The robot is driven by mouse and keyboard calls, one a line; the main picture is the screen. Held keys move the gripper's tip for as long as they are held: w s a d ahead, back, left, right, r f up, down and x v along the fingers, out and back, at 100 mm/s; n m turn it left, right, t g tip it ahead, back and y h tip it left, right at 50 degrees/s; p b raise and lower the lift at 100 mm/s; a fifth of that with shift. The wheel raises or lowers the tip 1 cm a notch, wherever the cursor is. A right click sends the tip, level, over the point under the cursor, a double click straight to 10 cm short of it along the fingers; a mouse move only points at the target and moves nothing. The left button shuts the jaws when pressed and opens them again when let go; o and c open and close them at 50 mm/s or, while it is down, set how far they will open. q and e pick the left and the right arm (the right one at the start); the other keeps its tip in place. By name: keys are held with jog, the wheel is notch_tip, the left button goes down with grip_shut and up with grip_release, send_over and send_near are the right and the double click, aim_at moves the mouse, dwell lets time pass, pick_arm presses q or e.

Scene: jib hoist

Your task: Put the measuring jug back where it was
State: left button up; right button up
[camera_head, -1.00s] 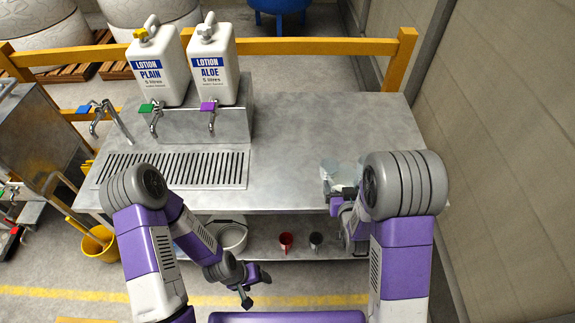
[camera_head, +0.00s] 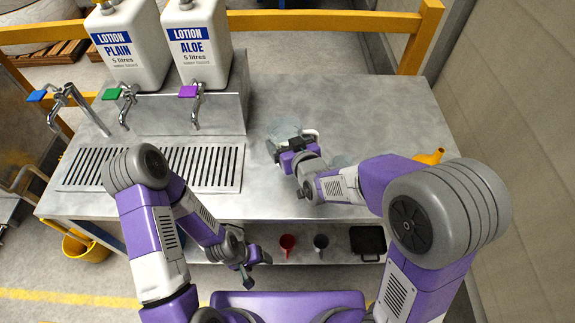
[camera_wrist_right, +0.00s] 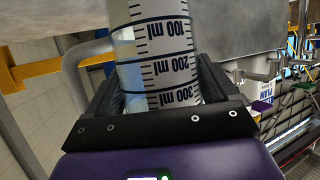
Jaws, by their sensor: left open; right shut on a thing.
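The measuring jug (camera_head: 284,128) is clear and hard to make out against the grey worktop in the head view. In the right wrist view the jug (camera_wrist_right: 162,50) shows black marks of 100, 200 and 300 ml. My right gripper (camera_head: 290,147) is shut on it over the middle of the worktop (camera_head: 350,105), right of the slotted drain. The jug's base is not clear, so I cannot tell whether it touches the top. My left gripper (camera_head: 257,268) is open and empty, low in front of the bench.
Lotion jugs plain (camera_head: 130,45) and aloe (camera_head: 197,45) stand above the taps at the back left. Another clear vessel (camera_head: 341,160) shows partly behind my right arm, near a yellow funnel (camera_head: 430,157). A red mug (camera_head: 287,242), dark mug (camera_head: 321,242) and black tray (camera_head: 367,241) are on the lower shelf.

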notch_tip(320, 180, down, 4)
jog(key=shift+r+b, duration=0.25)
jog(key=shift+b, duration=0.25)
jog(key=shift+f+b, duration=0.85)
jog(key=shift+f, duration=1.45)
jog(key=shift+r, duration=0.1)
jog(key=shift+f, duration=0.2)
jog(key=o, duration=1.1)
jog(key=shift+r, duration=0.1)
